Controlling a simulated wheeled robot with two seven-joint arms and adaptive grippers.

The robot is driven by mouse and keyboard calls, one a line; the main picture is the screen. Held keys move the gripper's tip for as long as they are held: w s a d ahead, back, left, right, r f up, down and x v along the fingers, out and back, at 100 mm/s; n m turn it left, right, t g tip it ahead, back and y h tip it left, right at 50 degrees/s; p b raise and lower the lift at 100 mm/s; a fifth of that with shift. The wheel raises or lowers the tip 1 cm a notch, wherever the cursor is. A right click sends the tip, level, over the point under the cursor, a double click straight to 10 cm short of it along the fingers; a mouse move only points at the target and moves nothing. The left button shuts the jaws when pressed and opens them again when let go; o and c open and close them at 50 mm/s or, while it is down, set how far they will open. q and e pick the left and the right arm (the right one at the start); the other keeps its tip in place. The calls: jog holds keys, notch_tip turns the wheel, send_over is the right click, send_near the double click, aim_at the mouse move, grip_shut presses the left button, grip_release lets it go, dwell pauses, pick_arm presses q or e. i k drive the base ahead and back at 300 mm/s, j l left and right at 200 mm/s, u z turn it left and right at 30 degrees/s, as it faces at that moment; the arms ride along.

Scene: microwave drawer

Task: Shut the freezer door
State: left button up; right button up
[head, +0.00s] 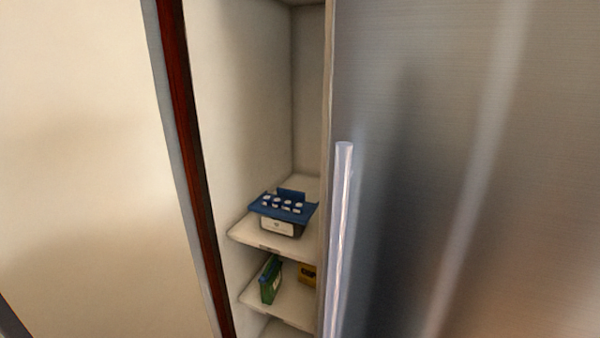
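The appliance's compartment (240,110) stands open in the head view, with its pale inside walls and shelves in sight. To its right is a brushed steel door (470,170) with a long vertical handle (341,240) near its left edge. To its left is a large plain cream panel (80,150) with a grey edge. I cannot tell which of these two is the freezer door, or how far the steel door stands from its frame. Neither of my grippers is in view.
A blue-topped box with white items (283,208) sits on the upper shelf (250,235). A dark red strip (178,100) runs between the cream panel and the compartment.

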aim_at(99, 238)
jog(key=j+z, duration=0.2)
jog(key=j, duration=0.3)
jog(key=k+j+z, duration=0.15)
jog(key=j, duration=0.3)
jog(key=j+z, duration=0.2)
jog(key=j, duration=0.25)
jog(key=k+j+z, duration=0.2)
jog(key=j, duration=0.25)
jog(key=k+j+z, duration=0.15)
jog(key=j, duration=0.3)
jog(key=k+j+z, duration=0.2)
jog(key=j, duration=0.2)
jog(key=k+j+z, duration=0.2)
jog(key=j, duration=0.15)
